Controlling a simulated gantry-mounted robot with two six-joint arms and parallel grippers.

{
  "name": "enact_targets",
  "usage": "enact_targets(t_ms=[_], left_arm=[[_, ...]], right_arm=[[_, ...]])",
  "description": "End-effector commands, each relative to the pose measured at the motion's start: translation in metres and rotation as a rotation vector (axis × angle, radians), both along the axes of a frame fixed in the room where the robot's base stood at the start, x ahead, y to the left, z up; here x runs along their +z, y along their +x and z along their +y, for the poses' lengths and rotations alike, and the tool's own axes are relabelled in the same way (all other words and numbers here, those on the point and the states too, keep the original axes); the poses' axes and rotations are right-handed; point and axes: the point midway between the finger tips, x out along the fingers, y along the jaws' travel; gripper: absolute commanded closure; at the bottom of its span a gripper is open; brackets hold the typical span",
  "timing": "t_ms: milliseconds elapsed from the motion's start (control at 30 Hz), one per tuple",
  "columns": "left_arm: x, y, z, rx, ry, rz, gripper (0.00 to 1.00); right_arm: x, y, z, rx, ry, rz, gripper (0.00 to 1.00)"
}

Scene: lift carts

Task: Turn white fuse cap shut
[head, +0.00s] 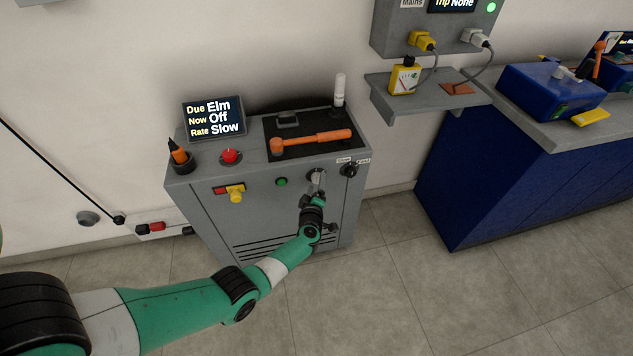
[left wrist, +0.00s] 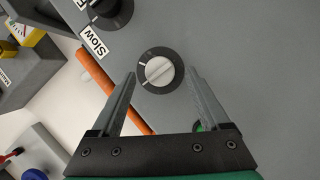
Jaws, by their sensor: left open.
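The white fuse cap (left wrist: 159,71) is a round pale cap with a diagonal slot, set in a black ring on the grey cabinet front. In the head view the fuse cap (head: 316,176) sits on the upper right of that front. My left gripper (head: 318,194) is just in front of it. In the left wrist view my left gripper (left wrist: 162,76) is open, its two fingertips on either side of the cap with gaps between; I cannot tell the depth left. Nothing is held. My right gripper is not in view.
A black knob (head: 349,170) with speed labels is right of the cap. An orange hammer (head: 310,141) lies on the cabinet top. The floor (head: 430,290) to the right is clear.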

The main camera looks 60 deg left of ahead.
Motion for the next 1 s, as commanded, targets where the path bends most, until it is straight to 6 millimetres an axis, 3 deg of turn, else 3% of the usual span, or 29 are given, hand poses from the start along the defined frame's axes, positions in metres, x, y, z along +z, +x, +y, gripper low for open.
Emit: enact_targets(t_ms=[33, 200, 433, 1000], left_arm=[[0.010, -0.005, -0.009, -0.004, -0.001, 0.003, 0.21], [0.020, -0.027, -0.043, -0.005, -0.002, 0.005, 0.21], [0.024, -0.049, -0.078, -0.004, -0.001, 0.001, 0.21], [0.022, -0.055, -0.085, -0.001, -0.001, 0.000, 0.21]], right_arm=[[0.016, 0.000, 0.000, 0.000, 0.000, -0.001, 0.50], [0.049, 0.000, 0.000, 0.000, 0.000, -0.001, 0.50], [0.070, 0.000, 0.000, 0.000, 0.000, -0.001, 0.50], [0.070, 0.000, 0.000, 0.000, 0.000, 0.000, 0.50]])
